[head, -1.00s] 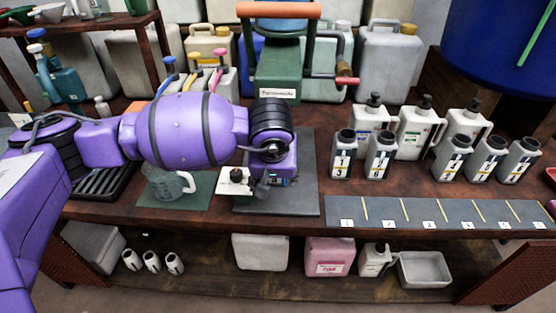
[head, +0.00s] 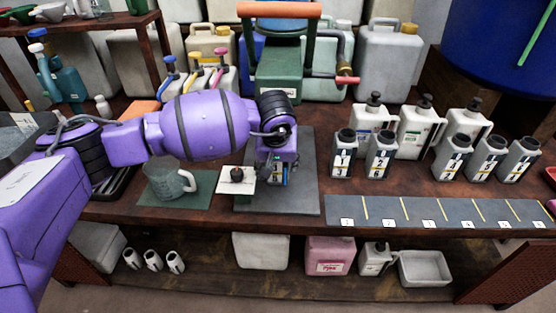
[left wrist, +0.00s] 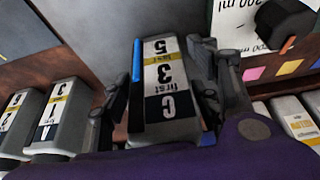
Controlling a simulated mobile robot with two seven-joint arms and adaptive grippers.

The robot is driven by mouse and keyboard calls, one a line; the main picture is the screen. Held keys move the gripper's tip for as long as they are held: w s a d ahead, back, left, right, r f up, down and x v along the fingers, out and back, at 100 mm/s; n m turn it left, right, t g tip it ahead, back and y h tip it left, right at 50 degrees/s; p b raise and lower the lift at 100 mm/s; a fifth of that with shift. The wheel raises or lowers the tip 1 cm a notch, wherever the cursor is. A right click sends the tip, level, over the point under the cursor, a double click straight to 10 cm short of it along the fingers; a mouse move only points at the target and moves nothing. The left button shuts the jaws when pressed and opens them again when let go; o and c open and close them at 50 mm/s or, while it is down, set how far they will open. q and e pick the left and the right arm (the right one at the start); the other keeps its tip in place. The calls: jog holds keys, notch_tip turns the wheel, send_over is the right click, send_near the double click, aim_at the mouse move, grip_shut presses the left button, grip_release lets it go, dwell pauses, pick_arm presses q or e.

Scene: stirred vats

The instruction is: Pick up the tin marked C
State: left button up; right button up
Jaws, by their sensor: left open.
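The tin marked C (left wrist: 165,82) is grey with a black, white and yellow label reading C, first 3, last 5. In the left wrist view it stands between the two fingers of my left gripper (left wrist: 160,95), which is open around it. In the head view my left gripper (head: 278,175) points down over the grey mat (head: 305,195), and the tin is mostly hidden behind it. I cannot tell whether either finger touches the tin.
A white plate with a black knob (head: 237,178) lies just left of my gripper. A clear jug (head: 168,183) stands further left. Several grey tins (head: 381,155) stand to the right, behind a numbered strip (head: 440,212). A green press (head: 280,75) stands behind.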

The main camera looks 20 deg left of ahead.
pick_arm(q)
jog(key=c, duration=1.1)
jog(key=shift+c, duration=1.1)
jog(key=shift+r, duration=0.15)
